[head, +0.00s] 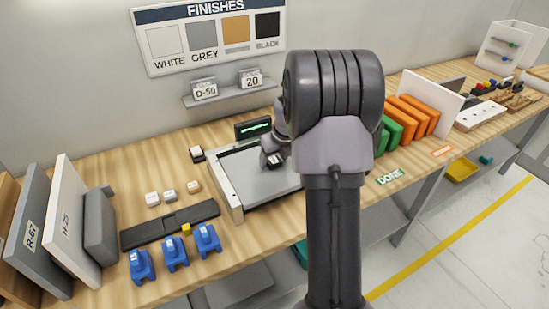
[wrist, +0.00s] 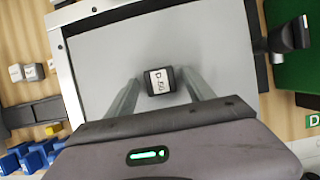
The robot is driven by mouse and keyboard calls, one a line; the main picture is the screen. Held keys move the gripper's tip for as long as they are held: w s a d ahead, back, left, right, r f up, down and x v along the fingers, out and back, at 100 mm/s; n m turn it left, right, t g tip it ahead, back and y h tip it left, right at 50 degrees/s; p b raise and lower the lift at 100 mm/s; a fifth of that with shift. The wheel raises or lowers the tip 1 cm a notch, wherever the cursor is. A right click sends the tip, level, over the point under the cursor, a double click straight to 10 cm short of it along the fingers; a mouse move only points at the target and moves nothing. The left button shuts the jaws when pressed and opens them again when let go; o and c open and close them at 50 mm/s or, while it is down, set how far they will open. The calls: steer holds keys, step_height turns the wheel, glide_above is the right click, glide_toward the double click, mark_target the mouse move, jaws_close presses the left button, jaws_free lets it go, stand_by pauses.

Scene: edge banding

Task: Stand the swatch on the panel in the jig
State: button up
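The swatch (wrist: 160,81) is a small dark block with a white label, seen in the wrist view between my fingers. It appears to stand on the grey panel (wrist: 100,60) in the jig. The head view also shows the swatch (head: 271,159) on the panel (head: 240,163), partly covered by my gripper. The jig's pale frame (head: 222,192) borders the panel on the left. My gripper (wrist: 160,78) has one finger on each side of the swatch, with narrow gaps showing, so it looks open. My arm hides the panel's right part in the head view.
Small labelled blocks (head: 169,195) lie left of the jig, with a dark strip (head: 170,225) and blue clamps (head: 175,252) in front. A small display (head: 253,128) stands behind the jig. Boards (head: 75,225) stand at left; green and orange panels (head: 412,115) at right.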

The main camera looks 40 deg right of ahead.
steer(key=shift+r, duration=0.35)
steer(key=p+v, duration=0.4)
steer(key=v, duration=0.8)
steer(key=s+a+r+n+t+y, duration=0.1)
steer(key=s+a+r+n, duration=0.1)
steer(key=a+r+n, duration=0.35)
steer(key=s+a+r+n, duration=0.1)
steer(key=a+r+n, duration=0.1)
steer(key=a+n, duration=0.7)
steer(key=s+a+n+y, duration=0.2)
steer(key=s+a+n, duration=1.5)
steer(key=a+n, duration=0.3)
step_height(320, 180, down, 7)
steer(key=b, duration=0.7)
steer(key=shift+d+t+b, duration=0.2)
steer(key=shift+t+b, duration=0.1)
